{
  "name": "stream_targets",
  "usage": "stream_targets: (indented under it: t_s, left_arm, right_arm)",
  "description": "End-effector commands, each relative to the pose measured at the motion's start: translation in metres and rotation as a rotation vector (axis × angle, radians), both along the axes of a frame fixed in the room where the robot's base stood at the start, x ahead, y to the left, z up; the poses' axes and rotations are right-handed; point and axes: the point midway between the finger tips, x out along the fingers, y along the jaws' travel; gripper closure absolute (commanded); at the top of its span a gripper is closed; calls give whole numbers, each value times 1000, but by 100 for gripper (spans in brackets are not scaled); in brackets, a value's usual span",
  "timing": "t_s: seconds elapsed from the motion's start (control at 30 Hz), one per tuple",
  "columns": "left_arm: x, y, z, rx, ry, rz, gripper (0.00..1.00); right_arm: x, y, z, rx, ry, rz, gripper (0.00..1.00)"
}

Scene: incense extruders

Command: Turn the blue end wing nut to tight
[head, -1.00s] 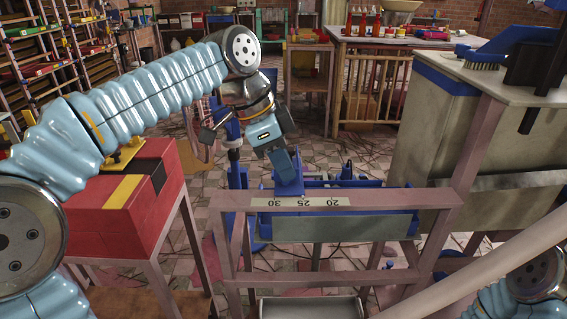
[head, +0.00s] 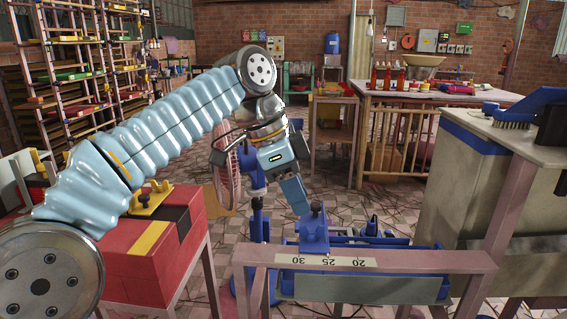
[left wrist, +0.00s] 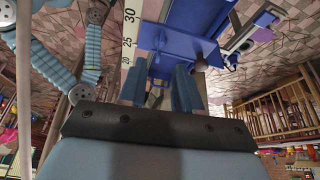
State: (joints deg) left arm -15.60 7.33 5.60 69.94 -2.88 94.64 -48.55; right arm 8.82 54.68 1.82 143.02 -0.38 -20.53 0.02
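The blue end block (head: 314,238) stands upright behind the numbered scale on the extruder frame. A small dark blue knob, seemingly the wing nut (head: 316,208), sits on its top. My left gripper (head: 298,205) points down just left of this knob in the head view; whether it touches cannot be told. In the left wrist view its two blue fingers (left wrist: 160,90) stand apart, with the blue extruder parts (left wrist: 175,42) beyond them. No held thing is clear between the fingers. My right gripper is not in view.
The scale strip (head: 328,262) runs along the pink frame rail (head: 440,262). A red box (head: 150,250) stands on a stand at left. A grey cabinet (head: 460,180) stands at right.

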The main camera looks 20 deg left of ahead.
Motion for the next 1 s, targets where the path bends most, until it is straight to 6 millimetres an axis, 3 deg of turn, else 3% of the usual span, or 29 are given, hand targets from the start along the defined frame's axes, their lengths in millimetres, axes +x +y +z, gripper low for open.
stream_targets:
  t_s: [0.1,0.33,0.57,1.0]
  left_arm:
    - [-3,11,30,-2,-3,2,67]
    - [-9,23,62,-1,-1,0,67]
    - [-11,28,72,0,1,0,67]
    - [-11,28,72,0,0,0,67]
  right_arm:
    - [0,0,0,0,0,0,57]
    - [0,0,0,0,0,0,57]
    - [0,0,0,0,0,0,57]
    - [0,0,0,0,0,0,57]
